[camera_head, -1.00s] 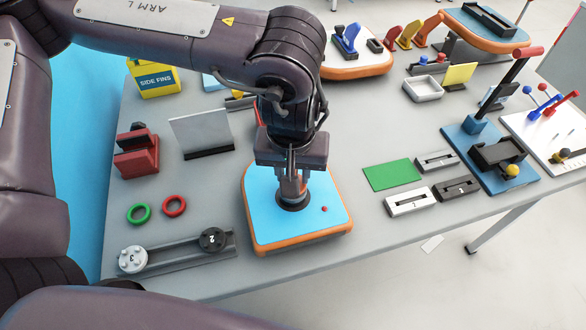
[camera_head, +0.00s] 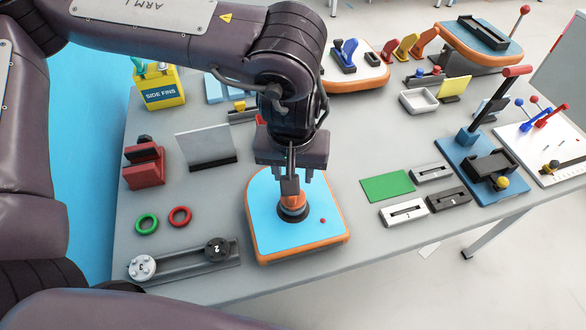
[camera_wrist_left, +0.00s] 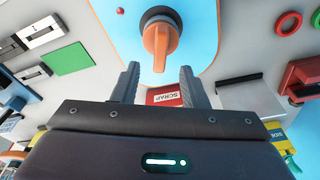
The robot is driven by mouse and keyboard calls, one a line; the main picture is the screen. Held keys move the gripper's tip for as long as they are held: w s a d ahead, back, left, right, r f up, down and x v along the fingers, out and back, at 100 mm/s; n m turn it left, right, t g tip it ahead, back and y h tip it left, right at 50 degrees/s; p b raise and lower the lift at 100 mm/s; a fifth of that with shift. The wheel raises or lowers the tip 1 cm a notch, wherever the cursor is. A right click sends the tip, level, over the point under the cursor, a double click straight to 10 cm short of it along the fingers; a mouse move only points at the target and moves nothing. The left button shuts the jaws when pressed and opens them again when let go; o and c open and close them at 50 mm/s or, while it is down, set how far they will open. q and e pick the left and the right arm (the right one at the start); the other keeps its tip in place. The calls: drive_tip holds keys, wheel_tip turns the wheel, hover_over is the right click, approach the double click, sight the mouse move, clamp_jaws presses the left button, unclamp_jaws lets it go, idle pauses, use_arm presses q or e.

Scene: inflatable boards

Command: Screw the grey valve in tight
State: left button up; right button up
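A valve with a dark grey round collar and an orange wing handle (camera_head: 292,201) sits upright in the blue-topped, orange-edged board (camera_head: 262,225). In the left wrist view the orange handle (camera_wrist_left: 160,42) stands clear, with its dark collar behind it. My left gripper (camera_head: 293,184) is above the valve, pointing down. I cannot tell how tightly the valve is seated. My right gripper is not in view.
A grey rack (camera_head: 182,264) holds a light grey cap marked 3 (camera_head: 142,267) and a dark cap marked 2 (camera_head: 217,249). Green (camera_head: 146,223) and red (camera_head: 180,216) rings lie behind it. A red block (camera_head: 144,165) stands left; a green plate (camera_head: 387,186) lies right.

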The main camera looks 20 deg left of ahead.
use_arm(q)
drive_tip(key=shift+n, duration=1.6)
drive_tip(key=shift+n+y+p, duration=0.3)
drive_tip(key=shift+n, duration=0.1)
drive_tip(key=shift+r+n+p, duration=0.1)
drive_tip(key=shift+n+p, duration=0.5)
drive_tip(key=shift+n, duration=0.3)
drive_tip(key=shift+n+g+p, duration=0.3)
drive_tip(key=shift+n+p, duration=0.1)
drive_tip(key=shift+n, duration=0.7)
